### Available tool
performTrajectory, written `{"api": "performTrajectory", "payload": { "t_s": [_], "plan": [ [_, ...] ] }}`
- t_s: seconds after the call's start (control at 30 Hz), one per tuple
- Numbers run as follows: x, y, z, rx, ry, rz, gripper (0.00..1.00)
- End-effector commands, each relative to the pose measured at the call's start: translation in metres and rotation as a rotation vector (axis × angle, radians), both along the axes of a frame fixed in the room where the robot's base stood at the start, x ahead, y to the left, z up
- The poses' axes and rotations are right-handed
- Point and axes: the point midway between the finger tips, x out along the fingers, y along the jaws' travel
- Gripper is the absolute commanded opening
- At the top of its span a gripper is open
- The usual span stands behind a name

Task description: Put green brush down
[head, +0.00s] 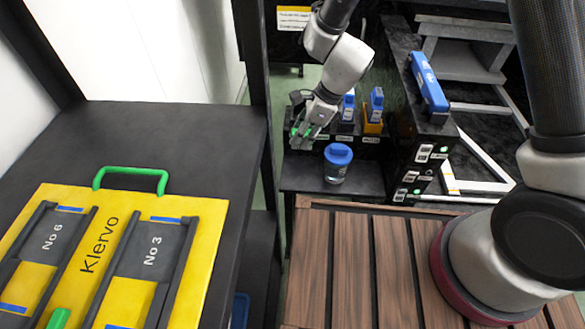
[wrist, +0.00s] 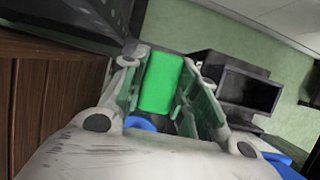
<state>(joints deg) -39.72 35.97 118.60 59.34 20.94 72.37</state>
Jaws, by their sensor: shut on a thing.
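The green brush shows in the wrist view as a bright green block (wrist: 160,84) between the fingers of my gripper (wrist: 159,90). My gripper is shut on it. In the head view my gripper (head: 301,132) is at the left end of a black shelf, to the upper left of a clear jar with a blue lid (head: 338,163). Green shows at the fingertips there, but I cannot tell brush from finger pads. A blue round thing (wrist: 139,122) shows below the brush in the wrist view.
Two blue ink bottles (head: 347,107) (head: 375,104) stand right of my gripper, one in a yellow holder (head: 372,127). A blue case (head: 428,82) lies on a black unit. A yellow Klervo board (head: 180,216) with a green handle (head: 131,171) lies on the left table.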

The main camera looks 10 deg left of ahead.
Motion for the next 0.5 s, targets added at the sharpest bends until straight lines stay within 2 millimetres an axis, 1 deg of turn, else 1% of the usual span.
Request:
{"api": "performTrajectory", "payload": {
  "t_s": [0.07,0.17,0.2,0.4,0.5],
  "plan": [
    [-0.009,0.002,-0.008,0.001,0.001,-0.003,0.04],
    [-0.014,0.003,-0.017,0.001,0.001,-0.005,0.04],
    [-0.016,0.003,-0.024,0.001,0.003,-0.006,0.04],
    [-0.016,0.003,-0.062,0.001,0.003,-0.007,0.04],
    [-0.016,0.004,-0.072,0.002,0.001,-0.006,0.04]
  ]
}}
